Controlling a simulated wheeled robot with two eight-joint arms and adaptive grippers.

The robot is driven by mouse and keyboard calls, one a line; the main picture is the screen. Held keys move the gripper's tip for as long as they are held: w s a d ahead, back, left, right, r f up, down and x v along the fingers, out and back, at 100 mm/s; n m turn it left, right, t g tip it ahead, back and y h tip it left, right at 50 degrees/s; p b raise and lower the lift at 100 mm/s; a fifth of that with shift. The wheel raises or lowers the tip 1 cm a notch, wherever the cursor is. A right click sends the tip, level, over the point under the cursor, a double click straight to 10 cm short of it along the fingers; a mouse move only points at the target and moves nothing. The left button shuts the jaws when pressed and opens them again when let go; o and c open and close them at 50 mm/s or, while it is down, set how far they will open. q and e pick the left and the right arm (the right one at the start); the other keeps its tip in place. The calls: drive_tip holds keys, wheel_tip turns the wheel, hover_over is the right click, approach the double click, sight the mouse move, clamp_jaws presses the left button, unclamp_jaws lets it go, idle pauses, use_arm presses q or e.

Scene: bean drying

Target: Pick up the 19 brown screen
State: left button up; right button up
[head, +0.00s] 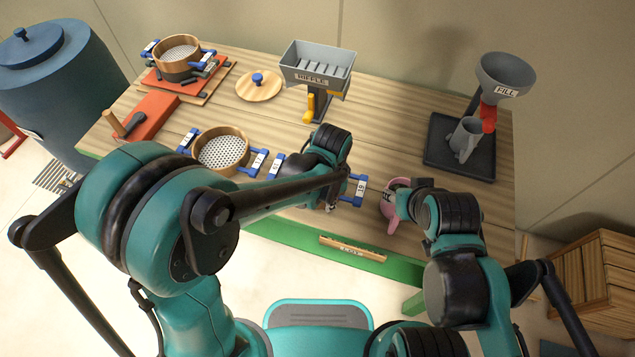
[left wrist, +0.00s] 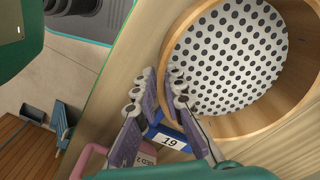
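The 19 brown screen is a round wooden sieve, mostly hidden behind my left arm in the head view. One of its blue handles (head: 360,189) shows there with a "19" label. The left wrist view shows its wooden rim (left wrist: 169,62), perforated plate (left wrist: 235,55) and the "19" handle (left wrist: 168,139). My left gripper (head: 331,203) is at that handle. Its fingers (left wrist: 163,82) are apart, with the label visible between them; I see no firm grip. My right gripper (head: 400,199) is at a pink jug (head: 388,212); my arm hides whether it holds it.
Another round screen (head: 221,150) lies to the left, and one sits on a stand (head: 178,54) behind. A riffle box (head: 318,68), round lid (head: 259,86) and fill funnel (head: 506,75) stand farther back. The table's front edge is close to both grippers.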

use_arm(q)
drive_tip(key=shift+c, duration=0.2)
clamp_jaws()
drive_tip(key=shift+r, duration=0.15)
wheel_tip(320, 180, up, 9)
drive_tip(key=p, duration=0.3)
drive_tip(key=shift+r+p, duration=0.35)
drive_tip(key=shift+r, duration=0.1)
